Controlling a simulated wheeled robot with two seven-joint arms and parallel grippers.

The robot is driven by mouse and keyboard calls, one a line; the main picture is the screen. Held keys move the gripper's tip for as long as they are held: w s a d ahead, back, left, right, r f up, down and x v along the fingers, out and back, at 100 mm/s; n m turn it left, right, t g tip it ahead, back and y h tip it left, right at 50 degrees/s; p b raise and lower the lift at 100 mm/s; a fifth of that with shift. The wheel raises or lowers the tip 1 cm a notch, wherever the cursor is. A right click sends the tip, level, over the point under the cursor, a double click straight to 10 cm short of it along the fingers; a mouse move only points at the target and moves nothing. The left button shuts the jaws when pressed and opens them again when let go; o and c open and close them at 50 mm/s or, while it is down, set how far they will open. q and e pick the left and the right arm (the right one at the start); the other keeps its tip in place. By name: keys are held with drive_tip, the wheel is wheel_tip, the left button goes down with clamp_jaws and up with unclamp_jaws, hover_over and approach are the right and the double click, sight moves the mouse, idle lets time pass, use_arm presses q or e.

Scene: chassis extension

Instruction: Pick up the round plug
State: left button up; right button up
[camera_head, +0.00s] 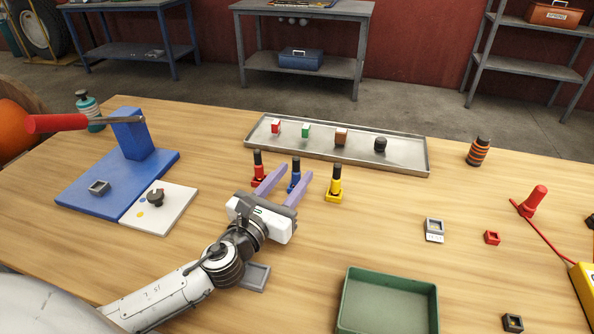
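A rounded black piece (380,144), the roundest of the small pieces, sits at the right of a shallow metal tray (410,165) at the back of the table. A red block (276,126), a green block (306,131) and a brown block (341,137) stand in the same tray. My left gripper (296,172) is open, with its two purple fingers pointing towards the tray. A blue upright piece with a black top (294,180) shows between the fingertips; I cannot tell whether they touch it. My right gripper is out of view.
A red upright piece (258,170) and a yellow one (336,187) flank the fingers. A green bin (390,272) is at front right. A blue stand (90,190) with a white plate (178,217) is at left.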

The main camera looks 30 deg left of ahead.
use_arm(q)
drive_tip(key=w, duration=0.4)
drive_tip(key=w+r+p, duration=0.1)
drive_tip(key=w, duration=0.2)
drive_tip(key=shift+a, duration=0.35)
clamp_jaws()
